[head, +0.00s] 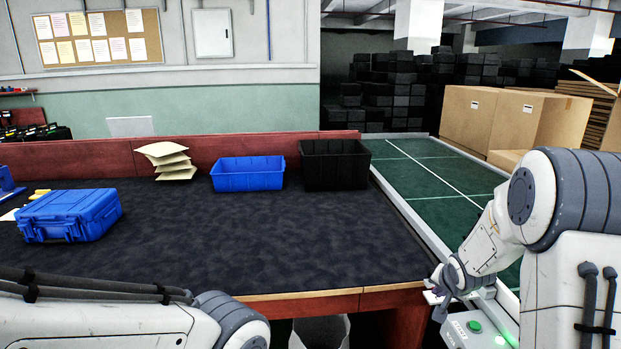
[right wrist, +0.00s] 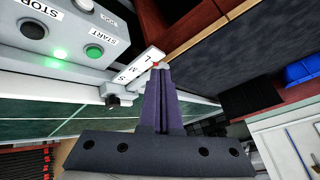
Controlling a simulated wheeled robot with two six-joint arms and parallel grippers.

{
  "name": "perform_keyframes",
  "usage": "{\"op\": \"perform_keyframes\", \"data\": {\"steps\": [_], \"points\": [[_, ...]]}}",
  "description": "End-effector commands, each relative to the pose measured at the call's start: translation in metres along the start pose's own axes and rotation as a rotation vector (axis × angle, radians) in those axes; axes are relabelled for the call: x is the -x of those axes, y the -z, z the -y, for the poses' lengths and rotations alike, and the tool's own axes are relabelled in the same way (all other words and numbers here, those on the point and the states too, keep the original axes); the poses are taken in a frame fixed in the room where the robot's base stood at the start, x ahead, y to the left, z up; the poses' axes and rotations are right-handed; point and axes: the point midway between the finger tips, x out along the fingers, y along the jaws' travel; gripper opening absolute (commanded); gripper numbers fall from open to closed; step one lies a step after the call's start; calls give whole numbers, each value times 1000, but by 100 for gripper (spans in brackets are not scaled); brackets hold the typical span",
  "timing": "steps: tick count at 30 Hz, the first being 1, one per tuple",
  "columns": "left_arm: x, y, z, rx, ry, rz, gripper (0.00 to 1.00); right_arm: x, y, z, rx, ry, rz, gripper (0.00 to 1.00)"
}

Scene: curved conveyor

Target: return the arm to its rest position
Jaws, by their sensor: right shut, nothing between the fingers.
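My right arm reaches in from the right in the head view, over the green conveyor's near end. My right gripper (head: 436,292) is shut and empty, beside the control box (head: 466,331). In the right wrist view the closed fingers (right wrist: 161,72) point at the L end of a white plate marked S, M, L (right wrist: 137,68); I cannot tell whether they touch it. My left arm lies across the bottom left of the head view, and its gripper is out of sight.
The control box carries a green START button (right wrist: 93,52) and a lit green lamp (right wrist: 60,53). The dark-topped table (head: 220,255) holds a blue case (head: 68,215), a blue bin (head: 247,177) and a black bin (head: 334,168). The green conveyor (head: 430,180) runs alongside.

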Motion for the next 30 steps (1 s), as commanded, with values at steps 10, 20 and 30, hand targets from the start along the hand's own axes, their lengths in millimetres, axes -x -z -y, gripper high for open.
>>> {"op": "perform_keyframes", "data": {"steps": [10, 20, 30], "points": [[32, 2, -2, 0, 0, 0, 56, 182, -173, 103, 665, 57, 335, 0], [50, 3, -4, 0, 0, 0, 56, 325, -295, 56, 1228, 196, 648, 0], [51, 3, -4, 0, 0, 0, 56, 345, -310, 39, 1325, 225, 706, 0]]}}
